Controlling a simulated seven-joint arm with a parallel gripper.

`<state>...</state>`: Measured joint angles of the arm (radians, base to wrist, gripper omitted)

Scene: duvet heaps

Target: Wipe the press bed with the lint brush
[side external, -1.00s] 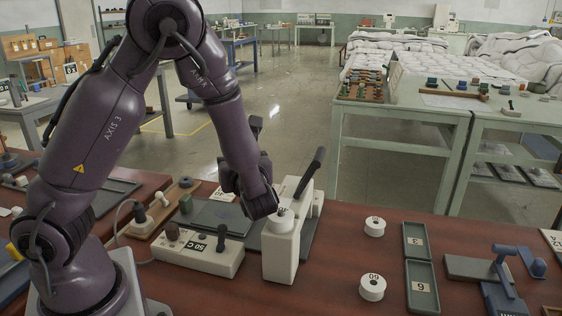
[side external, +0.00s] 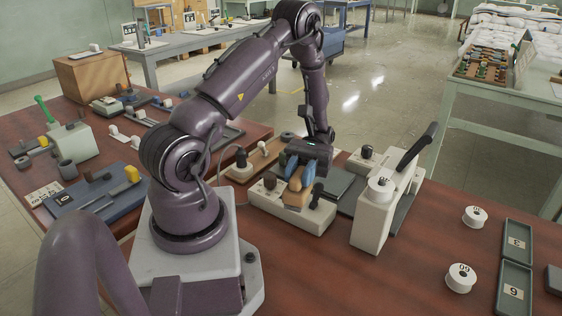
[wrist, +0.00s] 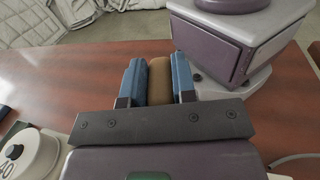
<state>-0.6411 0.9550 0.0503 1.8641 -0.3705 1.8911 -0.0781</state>
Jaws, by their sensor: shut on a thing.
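My gripper (side external: 300,176) has blue fingers shut on a tan-brown piece, which looks like the lint brush (side external: 296,199). In the wrist view the brown piece (wrist: 159,80) sits between the two fingers of my gripper (wrist: 157,84). Its lower end and any bristles cannot be made out. In the side view it is over or in front of a pale control block (side external: 262,199) with dark knobs; contact cannot be told. A dark grey flat plate (side external: 340,186), possibly the press bed, lies right of my gripper, beside the white press (side external: 372,222) with its raised black lever.
Two white spools (side external: 461,277) and grey numbered trays (side external: 514,285) lie at the right. A wooden board with knobs (side external: 249,164) is behind the control block. Tools and blocks (side external: 100,190) crowd the left bench.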

